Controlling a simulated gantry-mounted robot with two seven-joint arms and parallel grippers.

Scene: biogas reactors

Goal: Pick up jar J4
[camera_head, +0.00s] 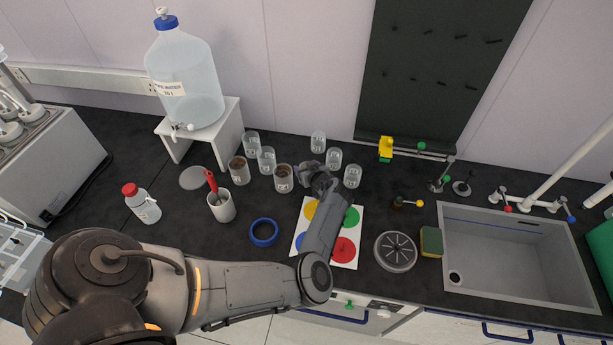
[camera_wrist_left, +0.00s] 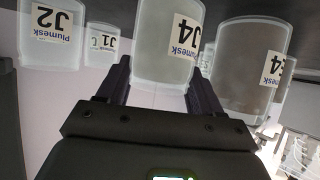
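Jar J4 (camera_wrist_left: 165,45) is a clear, pale jar with a white label, upside down in the left wrist view. It stands between the two dark fingers of my left gripper (camera_wrist_left: 160,80), which look spread with a thin gap at the left finger; contact at the right finger is unclear. In the head view my left gripper (camera_head: 312,176) is among the jars at the table's middle and seems to cover J4. My right gripper is not in view.
Jar J2 (camera_wrist_left: 48,35) and jar J1 (camera_wrist_left: 102,42) stand left of J4 in the wrist view. A brown-filled jar (camera_wrist_left: 248,65) is close on the right. A coloured-dot card (camera_head: 346,250) lies under my forearm; a blue ring (camera_head: 264,232) is left of it.

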